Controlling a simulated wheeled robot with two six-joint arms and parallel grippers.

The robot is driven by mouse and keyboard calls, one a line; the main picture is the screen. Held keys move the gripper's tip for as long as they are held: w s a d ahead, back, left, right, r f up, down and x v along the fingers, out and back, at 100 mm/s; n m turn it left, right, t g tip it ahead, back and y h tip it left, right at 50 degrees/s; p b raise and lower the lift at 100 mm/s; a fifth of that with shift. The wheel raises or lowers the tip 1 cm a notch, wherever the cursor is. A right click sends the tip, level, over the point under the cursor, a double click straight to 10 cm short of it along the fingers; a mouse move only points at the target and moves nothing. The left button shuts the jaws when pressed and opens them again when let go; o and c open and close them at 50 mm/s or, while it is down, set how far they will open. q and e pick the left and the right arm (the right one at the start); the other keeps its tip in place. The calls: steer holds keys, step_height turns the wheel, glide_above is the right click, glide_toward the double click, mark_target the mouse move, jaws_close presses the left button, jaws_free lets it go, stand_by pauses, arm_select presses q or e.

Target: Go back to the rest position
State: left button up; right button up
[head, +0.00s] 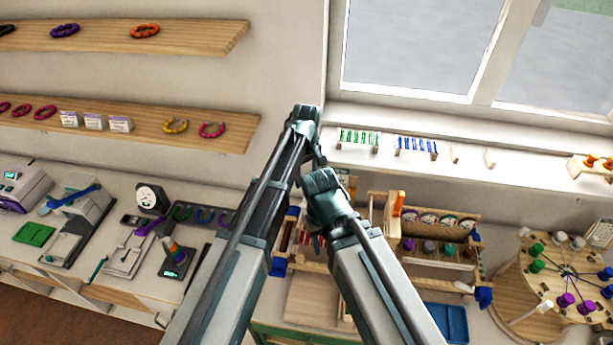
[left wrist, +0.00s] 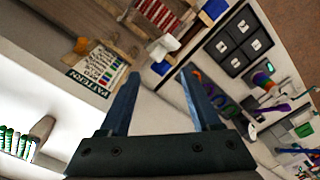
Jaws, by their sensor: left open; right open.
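My two arms reach up through the middle of the head view. My left gripper (head: 306,116) is at the far end of the left arm, high over the workbench near the wall and window corner. In the left wrist view its two fingers (left wrist: 162,98) stand apart with nothing between them. My right gripper (head: 319,172) is just below and right of the left one, close to it in the picture; whether they touch cannot be told. It is open and no held object shows. The arms hide part of the bench.
A window sill (head: 500,168) holds green and blue peg racks (head: 416,148). A wooden bead rack (head: 440,235) and a round peg board (head: 530,295) stand at the right. Wall shelves (head: 190,38) and bench devices are at the left. A pattern card (left wrist: 97,78) shows in the wrist view.

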arm_select(q)
steer(key=shift+r, duration=0.5)
arm_select(e)
steer(key=shift+r, duration=0.5)
arm_select(q)
steer(key=s+a+m, duration=0.7)
steer(key=s+a, duration=1.2)
steer(key=s+d+f+m+b, duration=0.1)
steer(key=d+f+b, duration=0.3)
steer(key=f+b, duration=0.4)
steer(key=s+d+f+m+b, duration=0.1)
steer(key=s+d+f+b, duration=0.1)
steer(key=f+b, duration=0.6)
steer(key=s+d+f+m+y+b, duration=0.1)
steer(key=d+f+b, duration=0.4)
steer(key=f+b, duration=0.3)
steer(key=shift+s+d+f+m, duration=0.2)
steer(key=shift+s+d+m, duration=0.05)
steer(key=shift+d+m, duration=0.05)
arm_select(e)
step_height(320, 180, down, 24)
steer(key=shift+f, duration=0.25)
